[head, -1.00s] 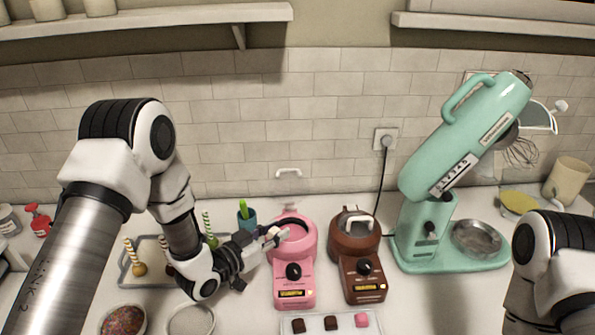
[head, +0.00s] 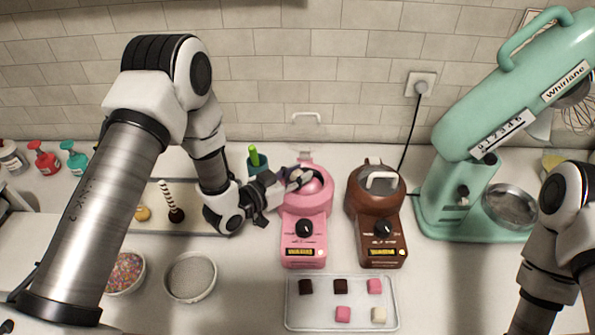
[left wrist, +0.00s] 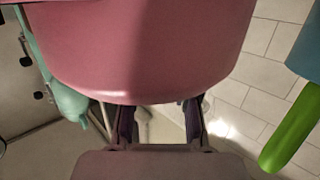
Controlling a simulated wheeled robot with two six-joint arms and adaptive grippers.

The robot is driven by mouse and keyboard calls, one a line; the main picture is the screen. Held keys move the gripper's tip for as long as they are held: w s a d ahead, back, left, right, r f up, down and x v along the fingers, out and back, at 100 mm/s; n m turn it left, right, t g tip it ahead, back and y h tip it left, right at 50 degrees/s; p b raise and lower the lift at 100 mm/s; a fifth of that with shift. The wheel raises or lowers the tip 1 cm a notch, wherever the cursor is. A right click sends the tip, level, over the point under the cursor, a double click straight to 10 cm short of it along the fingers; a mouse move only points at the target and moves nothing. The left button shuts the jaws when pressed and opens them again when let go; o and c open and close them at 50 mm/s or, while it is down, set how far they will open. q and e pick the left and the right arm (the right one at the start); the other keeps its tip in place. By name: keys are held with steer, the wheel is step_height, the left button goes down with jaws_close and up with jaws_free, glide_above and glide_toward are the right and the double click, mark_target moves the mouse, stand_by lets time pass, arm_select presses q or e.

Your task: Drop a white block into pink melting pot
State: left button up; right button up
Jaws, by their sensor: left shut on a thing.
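The pink melting pot (head: 303,218) stands on the counter with its top open. My left gripper (head: 297,180) is at the pot's opening, coming in from the left. It is shut on a small pale thing, which looks like a white block but is mostly hidden by the fingers. In the left wrist view the pink pot (left wrist: 150,45) fills the upper part, with the fingers (left wrist: 157,122) below it. Another white block (head: 378,315) lies on the clear tray (head: 345,327). My right arm shows at the right edge, its gripper out of view.
A brown melting pot (head: 374,215) stands right beside the pink one. The tray also holds dark and pink blocks. A teal mixer (head: 470,150) stands at the right.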

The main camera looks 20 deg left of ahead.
arm_select(q)
steer(key=shift+s+r, duration=0.2)
steer(key=o, duration=0.8)
steer(key=shift+s, duration=0.1)
steer(key=shift+o, duration=1)
steer(key=shift+w+f, duration=0.1)
steer(key=shift+w, duration=0.15)
steer(key=v, duration=1.2)
steer(key=shift+f, duration=0.1)
